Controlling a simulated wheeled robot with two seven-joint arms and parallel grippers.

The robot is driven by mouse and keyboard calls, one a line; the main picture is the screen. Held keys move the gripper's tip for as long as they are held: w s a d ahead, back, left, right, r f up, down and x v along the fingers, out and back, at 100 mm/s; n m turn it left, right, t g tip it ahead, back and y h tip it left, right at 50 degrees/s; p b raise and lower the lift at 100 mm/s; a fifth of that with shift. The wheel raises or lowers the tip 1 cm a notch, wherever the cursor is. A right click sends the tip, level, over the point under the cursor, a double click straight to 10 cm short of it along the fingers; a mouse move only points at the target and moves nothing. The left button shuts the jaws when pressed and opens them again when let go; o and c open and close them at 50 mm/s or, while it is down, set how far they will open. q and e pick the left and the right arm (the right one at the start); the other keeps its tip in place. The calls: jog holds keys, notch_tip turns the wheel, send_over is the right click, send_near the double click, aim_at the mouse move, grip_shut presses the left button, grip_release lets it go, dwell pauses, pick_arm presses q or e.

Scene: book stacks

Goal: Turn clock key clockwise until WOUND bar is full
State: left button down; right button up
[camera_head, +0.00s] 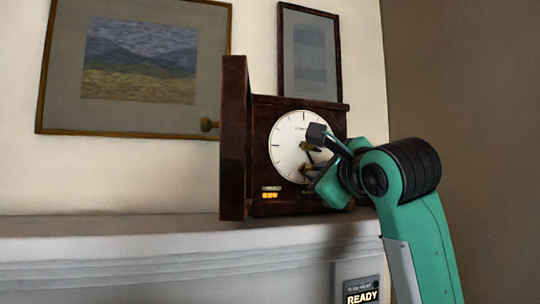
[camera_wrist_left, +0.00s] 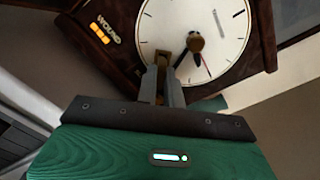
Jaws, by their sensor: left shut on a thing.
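The dark wooden clock (camera_head: 260,150) stands on the mantel shelf with its round white face (camera_head: 287,135) showing and its door (camera_head: 235,140) swung open. My left gripper (camera_head: 312,158) reaches in from the right, in front of the lower face. In the left wrist view my left gripper (camera_wrist_left: 162,82) is shut on the brass clock key (camera_wrist_left: 161,60), which the fingers mostly hide. My right gripper is not in view.
The shelf (camera_head: 110,225) is bare left of the clock. A framed landscape (camera_head: 140,60) and a smaller frame (camera_head: 309,50) hang behind. The open door stands out at the clock's left. A READY sign (camera_head: 362,292) is below the shelf.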

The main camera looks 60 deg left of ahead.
pick_arm(q)
jog(key=shift+a+f+m, duration=0.1)
jog(key=shift+m, duration=0.4)
jog(key=m, duration=0.4)
jog(key=shift+p, duration=0.3)
jog(key=m, duration=0.4)
